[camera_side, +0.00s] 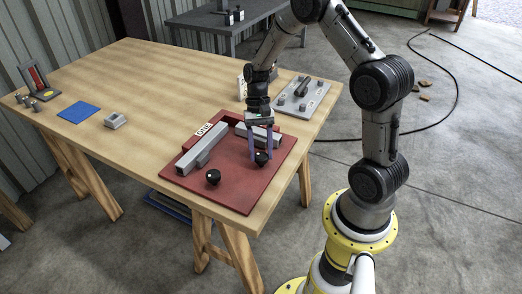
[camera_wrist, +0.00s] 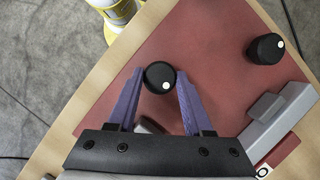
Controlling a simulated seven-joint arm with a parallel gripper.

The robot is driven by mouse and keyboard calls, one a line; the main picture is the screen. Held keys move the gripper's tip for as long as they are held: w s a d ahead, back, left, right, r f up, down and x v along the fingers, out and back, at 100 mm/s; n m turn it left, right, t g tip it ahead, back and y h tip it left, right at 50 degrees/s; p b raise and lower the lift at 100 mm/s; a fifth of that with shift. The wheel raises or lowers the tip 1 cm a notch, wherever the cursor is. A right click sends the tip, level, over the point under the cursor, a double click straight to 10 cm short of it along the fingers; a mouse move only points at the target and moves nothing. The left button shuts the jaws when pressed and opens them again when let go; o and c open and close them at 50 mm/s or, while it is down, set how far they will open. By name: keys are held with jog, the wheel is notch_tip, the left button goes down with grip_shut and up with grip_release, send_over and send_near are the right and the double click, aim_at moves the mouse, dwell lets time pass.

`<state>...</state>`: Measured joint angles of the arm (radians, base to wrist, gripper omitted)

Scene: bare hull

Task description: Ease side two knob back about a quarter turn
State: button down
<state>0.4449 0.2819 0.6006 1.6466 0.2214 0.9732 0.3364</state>
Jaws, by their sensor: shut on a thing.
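A dark red board (camera_side: 236,189) lies on the wooden table and bears two black round knobs and two grey blocks. My gripper (camera_side: 261,158) points down at the board's right side, its purple fingers shut on one black knob (camera_wrist: 160,77). In the wrist view the fingers sit on either side of this knob, and its white dot faces lower right. The other black knob (camera_side: 213,177) stands free at the front of the board; in the wrist view it is at upper right (camera_wrist: 264,49), white dot toward the right. I cannot read which knob is side two.
A long grey block (camera_side: 203,148) and a second grey block (camera_side: 257,134) stand on the board near the knobs. A grey plate with fittings (camera_side: 303,98) lies behind. A blue mat (camera_side: 78,112) and a small grey box (camera_side: 115,121) lie left. The table middle is clear.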

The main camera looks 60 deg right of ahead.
jog(key=shift+c, duration=1.5)
grip_release()
jog(key=shift+r, duration=0.1)
jog(key=v, duration=1.3)
jog(key=shift+d+r, duration=0.15)
jog(key=shift+r, duration=0.15)
jog(key=shift+w, duration=0.1)
